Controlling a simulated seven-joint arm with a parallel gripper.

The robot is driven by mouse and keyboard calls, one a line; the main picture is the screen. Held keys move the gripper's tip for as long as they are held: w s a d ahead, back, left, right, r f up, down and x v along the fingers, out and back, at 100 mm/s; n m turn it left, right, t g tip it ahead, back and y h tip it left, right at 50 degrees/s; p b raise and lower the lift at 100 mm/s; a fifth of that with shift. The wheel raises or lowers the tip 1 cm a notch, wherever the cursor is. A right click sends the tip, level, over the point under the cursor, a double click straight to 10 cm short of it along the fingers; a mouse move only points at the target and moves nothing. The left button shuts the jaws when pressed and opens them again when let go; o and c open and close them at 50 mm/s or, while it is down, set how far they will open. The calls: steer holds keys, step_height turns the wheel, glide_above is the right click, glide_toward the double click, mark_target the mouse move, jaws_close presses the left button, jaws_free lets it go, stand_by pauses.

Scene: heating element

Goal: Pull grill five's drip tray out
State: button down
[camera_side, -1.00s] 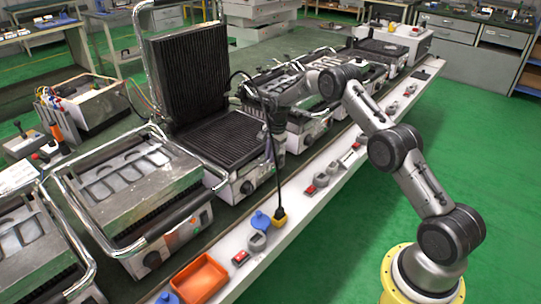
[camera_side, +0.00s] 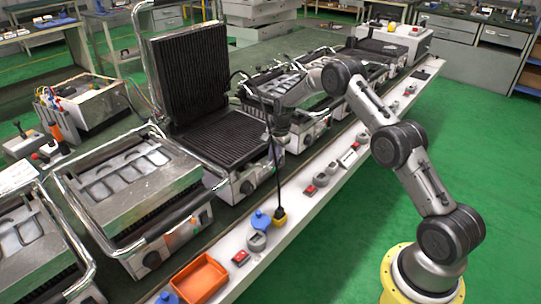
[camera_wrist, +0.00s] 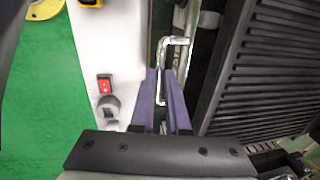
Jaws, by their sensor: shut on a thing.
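My gripper (camera_side: 279,136) is beside the front of the open ribbed grill (camera_side: 222,137), over the inner edge of the white bench strip, in the side view. In the wrist view its two purple-grey fingers (camera_wrist: 161,82) are closed around one leg of a bent chrome handle (camera_wrist: 178,41). The ribbed plate (camera_wrist: 265,75) lies close to the right of it. I cannot tell from the pictures whether this handle belongs to the drip tray. The tray body is not clearly visible. The handle is hidden behind my gripper in the side view.
Red switches (camera_side: 240,257) and sockets line the white bench strip (camera_side: 300,208). A black cable hangs to a yellow plug (camera_side: 280,217) near my gripper. An orange tray (camera_side: 201,279) lies at the front. Closed grills (camera_side: 130,180) stand at left. Green floor is free at right.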

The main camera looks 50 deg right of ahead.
steer(key=s, duration=0.4)
steer(key=shift+s, duration=0.1)
steer(key=c, duration=1.2)
jaws_free()
steer(key=shift+r, duration=0.15)
steer(key=r, duration=0.4)
steer(key=s+r, duration=0.1)
steer(key=r, duration=0.4)
steer(key=s+r, duration=0.1)
steer(key=r, duration=0.3)
steer(key=shift+s+r, duration=0.2)
steer(key=shift+s, duration=0.05)
steer(key=shift+a, duration=0.1)
